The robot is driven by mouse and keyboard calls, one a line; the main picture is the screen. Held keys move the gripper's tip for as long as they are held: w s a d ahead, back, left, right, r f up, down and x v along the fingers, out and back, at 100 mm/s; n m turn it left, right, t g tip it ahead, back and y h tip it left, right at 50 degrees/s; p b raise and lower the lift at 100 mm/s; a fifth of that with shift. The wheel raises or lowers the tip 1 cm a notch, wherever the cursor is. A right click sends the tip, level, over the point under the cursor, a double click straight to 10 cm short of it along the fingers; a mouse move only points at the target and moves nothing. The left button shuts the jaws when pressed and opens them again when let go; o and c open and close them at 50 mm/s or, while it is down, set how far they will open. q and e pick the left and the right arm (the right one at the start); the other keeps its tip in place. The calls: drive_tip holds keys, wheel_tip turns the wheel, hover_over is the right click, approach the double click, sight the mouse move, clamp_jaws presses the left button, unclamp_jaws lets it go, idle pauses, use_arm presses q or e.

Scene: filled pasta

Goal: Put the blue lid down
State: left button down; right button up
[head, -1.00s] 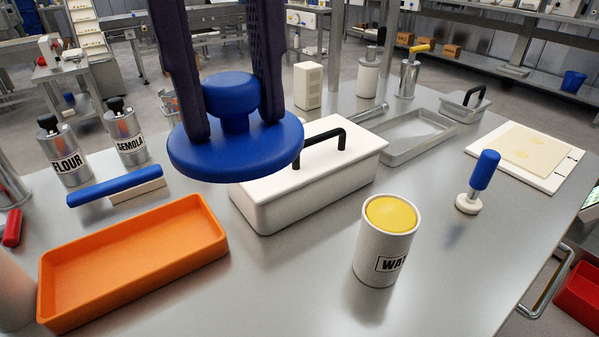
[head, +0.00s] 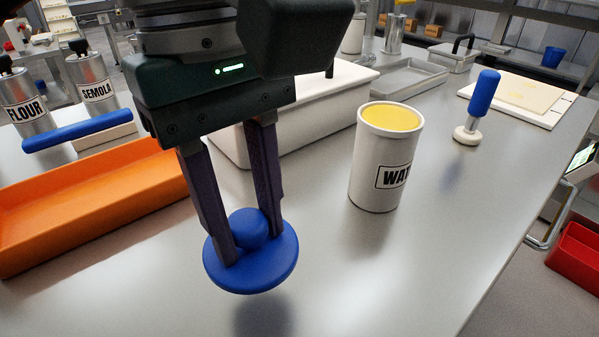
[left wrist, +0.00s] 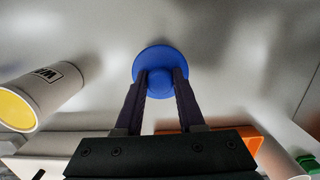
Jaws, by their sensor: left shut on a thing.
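The blue lid (head: 250,275) is a round disc with a knob on top, in the lower middle of the head view. My left gripper (head: 248,240) points down and is shut on the lid's knob, one finger on each side. The lid is above the bare metal table (head: 400,270), with a shadow below it, so it looks a little off the surface. The left wrist view also shows the lid (left wrist: 160,62) between the fingertips. My right gripper is not in view.
A white WATER canister (head: 385,160) with a yellow top stands to the lid's right. An orange tray (head: 95,225) is to its left, and a white lidded box (head: 310,125) is behind. A blue-handled stamp (head: 482,100) stands farther right. The table front is clear.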

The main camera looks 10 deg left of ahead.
sight(254, 264)
use_arm(q)
drive_tip(key=shift+f+b, duration=0.4)
drive_tip(key=shift+f, duration=2.75)
drive_tip(key=shift+f, duration=0.15)
drive_tip(key=c, duration=0.5)
unclamp_jaws()
drive_tip(key=shift+r, duration=0.35)
drive_tip(key=r, duration=0.4)
drive_tip(key=r+p, duration=0.1)
drive_tip(key=r, duration=0.2)
drive_tip(key=a+r, duration=0.1)
drive_tip(key=r, duration=0.3)
drive_tip(key=shift+w+r, duration=0.3)
drive_tip(key=shift+w, duration=0.05)
